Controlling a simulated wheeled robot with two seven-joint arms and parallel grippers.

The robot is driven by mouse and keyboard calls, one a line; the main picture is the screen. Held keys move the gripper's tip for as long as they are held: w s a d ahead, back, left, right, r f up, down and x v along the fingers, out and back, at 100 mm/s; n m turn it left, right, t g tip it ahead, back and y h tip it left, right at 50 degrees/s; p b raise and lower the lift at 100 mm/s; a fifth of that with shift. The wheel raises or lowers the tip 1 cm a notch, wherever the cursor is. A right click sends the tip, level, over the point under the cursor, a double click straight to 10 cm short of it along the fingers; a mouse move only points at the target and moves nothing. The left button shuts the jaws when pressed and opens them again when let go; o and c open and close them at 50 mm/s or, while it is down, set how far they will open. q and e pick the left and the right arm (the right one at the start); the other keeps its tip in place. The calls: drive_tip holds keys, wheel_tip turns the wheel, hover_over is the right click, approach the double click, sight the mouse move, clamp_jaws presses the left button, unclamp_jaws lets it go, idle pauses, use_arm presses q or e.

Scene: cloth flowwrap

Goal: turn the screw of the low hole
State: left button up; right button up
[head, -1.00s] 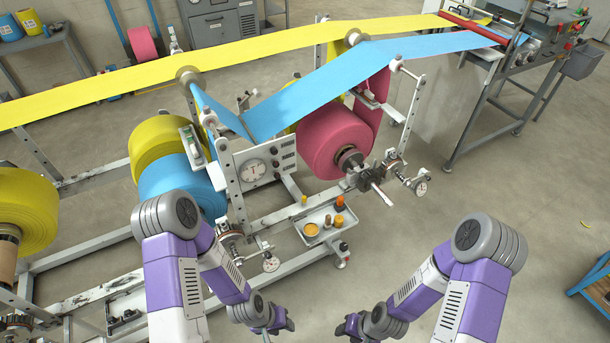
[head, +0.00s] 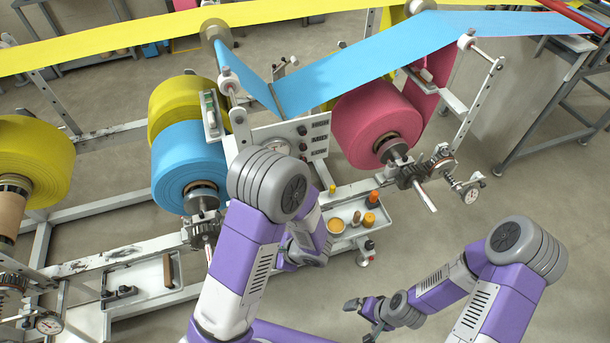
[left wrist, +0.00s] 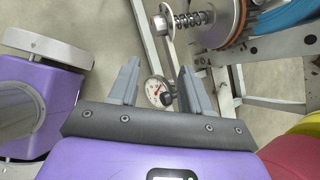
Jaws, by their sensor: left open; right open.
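My left gripper (left wrist: 160,85) is open in the left wrist view, its two grey fingers apart with nothing between their tips. Beyond them show a round dial (left wrist: 154,88) with a red needle, a black knob (left wrist: 168,99) and a screw with a spring (left wrist: 190,19). In the head view my left arm hides this dial. A similar spring screw (head: 447,170) and dial (head: 470,194) stand beside the pink roll (head: 375,122). My right gripper (head: 364,312) is open and empty, low in front of the machine. I cannot tell which screw belongs to the low hole.
A blue roll (head: 187,160) and yellow rolls (head: 35,160) hang on the frame's left side. A white tray (head: 348,237) with small pots and bottles stands right of my left arm. An upright with holes (head: 482,98) rises at the right.

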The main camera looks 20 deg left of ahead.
use_arm(q)
drive_tip(key=w+d+r+m+t+y+b, duration=0.2)
drive_tip(key=w+r+m+t, duration=0.1)
drive_tip(key=w+r+t, duration=0.55)
drive_tip(key=m+t+b, duration=0.2)
drive_tip(key=t, duration=0.3)
approach(303, 159)
drive_tip(key=w+f, duration=0.1)
drive_tip(key=b+x, duration=0.1)
drive_tip(key=x, duration=0.6)
drive_tip(key=shift+w+a, duration=0.2)
drive_tip(key=shift+a, duration=0.2)
use_arm(e)
wheel_tip(303, 159, down, 6)
drive_tip(key=shift+f, duration=0.2)
use_arm(q)
clamp_jaws()
drive_tip(key=shift+m, duration=0.4)
use_arm(e)
drive_tip(key=shift+r, duration=0.2)
